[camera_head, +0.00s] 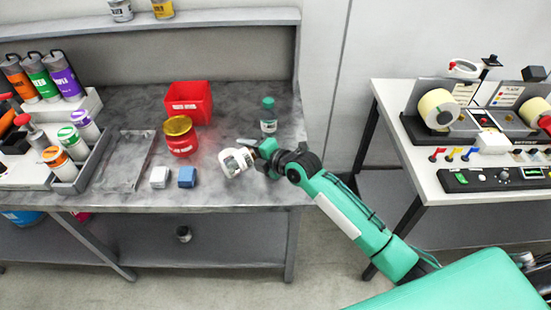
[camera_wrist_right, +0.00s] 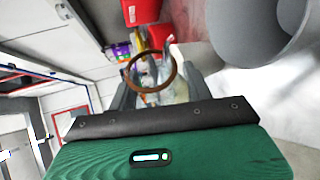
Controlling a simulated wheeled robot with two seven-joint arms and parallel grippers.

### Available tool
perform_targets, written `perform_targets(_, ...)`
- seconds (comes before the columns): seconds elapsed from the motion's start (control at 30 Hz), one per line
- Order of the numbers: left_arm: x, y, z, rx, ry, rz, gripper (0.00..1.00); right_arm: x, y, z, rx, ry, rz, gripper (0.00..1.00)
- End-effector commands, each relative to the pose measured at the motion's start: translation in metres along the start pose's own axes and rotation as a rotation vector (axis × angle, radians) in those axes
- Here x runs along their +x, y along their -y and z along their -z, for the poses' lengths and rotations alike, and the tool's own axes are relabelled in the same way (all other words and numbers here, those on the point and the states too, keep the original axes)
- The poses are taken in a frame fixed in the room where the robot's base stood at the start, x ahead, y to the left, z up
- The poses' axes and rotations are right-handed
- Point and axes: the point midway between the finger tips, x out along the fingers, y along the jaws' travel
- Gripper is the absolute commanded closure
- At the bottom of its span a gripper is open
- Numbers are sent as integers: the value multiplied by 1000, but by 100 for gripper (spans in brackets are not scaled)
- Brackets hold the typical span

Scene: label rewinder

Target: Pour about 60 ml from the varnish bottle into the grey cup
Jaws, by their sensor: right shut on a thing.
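My right gripper (camera_head: 259,151) is over the right part of the grey bench. In the right wrist view it is shut on a clear, pale vessel with a brown ring (camera_wrist_right: 150,72), which I take for the varnish bottle. In the head view a pale labelled body (camera_head: 237,162) shows at the fingertips and looks tilted; the fingers hide part of it. A large grey round thing (camera_wrist_right: 262,25) close by in the wrist view may be the grey cup; I cannot make it out clearly in the head view. My left gripper is not in view.
A green-capped bottle (camera_head: 268,118) stands just behind my right gripper. A red bin (camera_head: 188,102), a red jar with a yellow lid (camera_head: 180,138) and two small blocks (camera_head: 187,177) are to the left. The bench's front right corner is clear. A machine table (camera_head: 430,180) stands at right.

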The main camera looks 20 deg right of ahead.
Motion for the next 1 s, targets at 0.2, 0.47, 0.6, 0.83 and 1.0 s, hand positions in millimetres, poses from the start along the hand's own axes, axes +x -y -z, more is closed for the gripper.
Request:
perform_targets(0.2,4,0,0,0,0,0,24,0,-2,-1,24,-7,-12,75)
perform_targets(0.47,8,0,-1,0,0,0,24,-1,-4,-1,57,-16,-26,75)
perform_targets(0.6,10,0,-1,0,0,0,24,-2,-5,-2,76,-21,-33,75)
perform_targets(0.83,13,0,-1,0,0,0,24,-2,-8,2,102,-29,-44,75)
perform_targets(1.0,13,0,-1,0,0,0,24,-2,-9,3,108,-31,-47,75)
